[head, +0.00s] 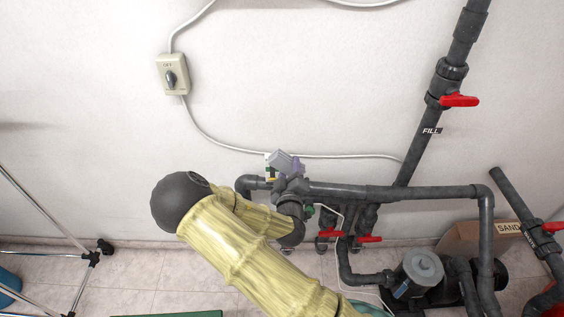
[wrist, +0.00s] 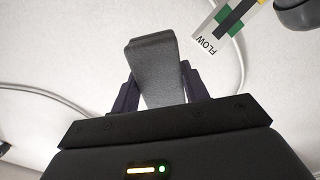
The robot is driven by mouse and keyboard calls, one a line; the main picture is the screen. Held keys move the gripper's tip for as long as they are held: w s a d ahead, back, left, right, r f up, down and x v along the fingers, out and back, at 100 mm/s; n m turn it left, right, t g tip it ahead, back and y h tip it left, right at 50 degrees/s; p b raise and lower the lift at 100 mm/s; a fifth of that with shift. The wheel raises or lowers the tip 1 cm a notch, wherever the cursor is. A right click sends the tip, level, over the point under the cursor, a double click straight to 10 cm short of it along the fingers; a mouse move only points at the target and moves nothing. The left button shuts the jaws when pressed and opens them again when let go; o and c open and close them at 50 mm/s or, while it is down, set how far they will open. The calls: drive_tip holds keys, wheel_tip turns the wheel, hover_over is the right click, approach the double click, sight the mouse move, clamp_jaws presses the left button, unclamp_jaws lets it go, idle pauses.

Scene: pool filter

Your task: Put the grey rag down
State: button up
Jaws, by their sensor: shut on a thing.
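The grey rag (wrist: 152,62) shows in the wrist view as a smooth, folded, block-like grey piece. It sits between the two dark fingers of my gripper (wrist: 160,88), which is shut on it. The rag's far end sticks out beyond the fingertips. In the head view the rag (head: 281,160) is a small grey patch at the end of my gripper (head: 289,172), in front of the wall and above the horizontal dark pipe. I cannot tell whether the rag touches anything besides the fingers.
A flow gauge strip (wrist: 222,28) labelled FLOW is close beside the rag. Dark pipes (head: 400,192) with red valve handles (head: 459,100) run along the wall. A switch (head: 171,75) hangs upper left.

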drive_tip(key=s+d+r+y+p, duration=0.1)
drive_tip(key=s+d+r+p, duration=0.2)
drive_tip(key=d+r+p, duration=0.7)
wheel_tip(320, 180, up, 2)
drive_tip(key=p, duration=1.3)
drive_tip(key=shift+s+d+n, duration=0.15)
drive_tip(key=shift+s+n, duration=0.25)
drive_tip(key=shift+r, duration=0.1)
